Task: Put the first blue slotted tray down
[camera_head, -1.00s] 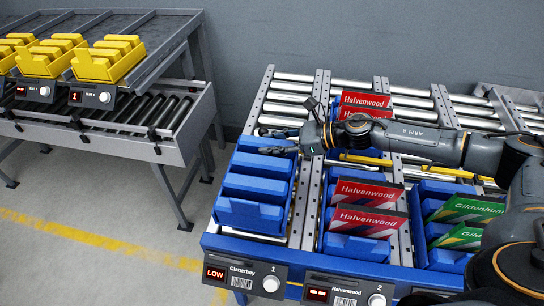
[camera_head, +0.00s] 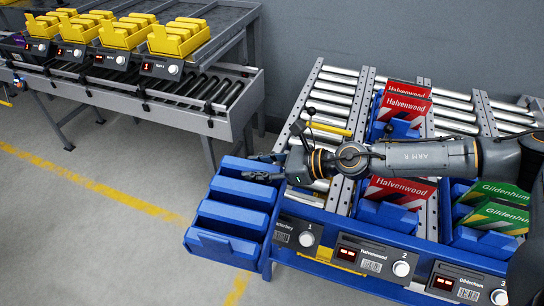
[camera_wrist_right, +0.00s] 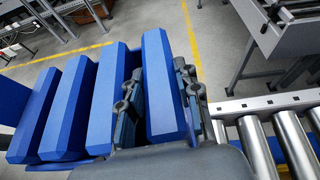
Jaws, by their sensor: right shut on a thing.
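The blue slotted tray (camera_head: 222,246) is empty, with upright dividers across it. In the head view it hangs at the left front corner of the roller rack, partly beyond its edge. My right gripper (camera_head: 258,167) is shut on the tray's far end. In the right wrist view, the fingers of my right gripper (camera_wrist_right: 158,78) straddle the end blue wall of the tray (camera_wrist_right: 60,110), one on each side. The tray's underside is hidden, so I cannot tell whether it touches anything. My left gripper is not in view.
The roller rack (camera_head: 344,85) has bare rollers in lane 1. Blue trays with red Halvenwood packs (camera_head: 405,104) and green Gildenhum packs (camera_head: 495,215) fill other lanes. A grey conveyor (camera_head: 190,105) with yellow bins (camera_head: 180,38) stands at left. Floor between is clear.

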